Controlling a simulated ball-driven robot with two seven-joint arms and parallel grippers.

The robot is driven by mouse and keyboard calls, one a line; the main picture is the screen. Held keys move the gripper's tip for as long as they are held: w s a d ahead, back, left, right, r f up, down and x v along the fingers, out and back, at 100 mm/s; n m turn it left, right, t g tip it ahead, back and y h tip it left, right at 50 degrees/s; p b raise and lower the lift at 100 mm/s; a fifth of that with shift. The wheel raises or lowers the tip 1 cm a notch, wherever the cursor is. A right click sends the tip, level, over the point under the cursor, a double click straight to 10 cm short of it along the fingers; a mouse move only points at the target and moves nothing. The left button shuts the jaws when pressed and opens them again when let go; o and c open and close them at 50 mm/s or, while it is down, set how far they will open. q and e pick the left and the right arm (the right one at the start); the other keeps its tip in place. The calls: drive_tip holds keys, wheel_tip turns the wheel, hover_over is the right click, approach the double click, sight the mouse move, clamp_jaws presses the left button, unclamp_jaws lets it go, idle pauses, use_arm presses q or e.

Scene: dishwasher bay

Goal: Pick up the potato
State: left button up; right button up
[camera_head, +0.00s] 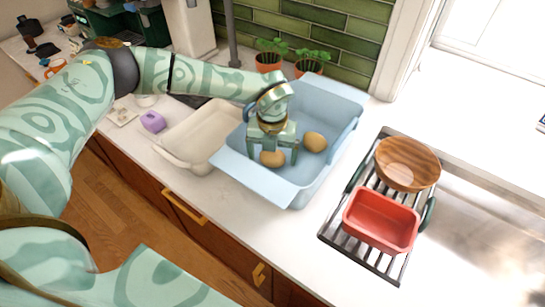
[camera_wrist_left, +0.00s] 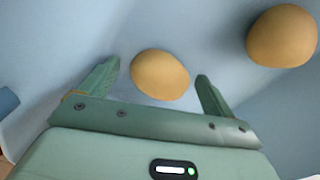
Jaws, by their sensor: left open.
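Two brown potatoes lie in the light blue bin (camera_head: 335,105) on the counter. One potato (camera_head: 271,158) is below my left gripper (camera_head: 272,160); the other potato (camera_head: 315,142) is to its right. In the left wrist view the nearer potato (camera_wrist_left: 160,75) appears between the two open fingers of my left gripper (camera_wrist_left: 160,82), with a gap on each side. The other potato (camera_wrist_left: 282,36) is at the upper right, outside the fingers. I cannot tell the height of the fingertips above the bin floor. My right gripper is not in view.
A cream bin (camera_head: 185,140) stands left of the blue bin. A dark rack (camera_head: 335,222) on the right holds a wooden bowl (camera_head: 408,165) and a red container (camera_head: 381,221). Potted plants (camera_head: 268,62) stand behind. The bin walls surround my left gripper.

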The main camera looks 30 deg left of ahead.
use_arm(q)
drive_tip(key=shift+r, duration=0.1)
drive_tip(key=c, duration=1.1)
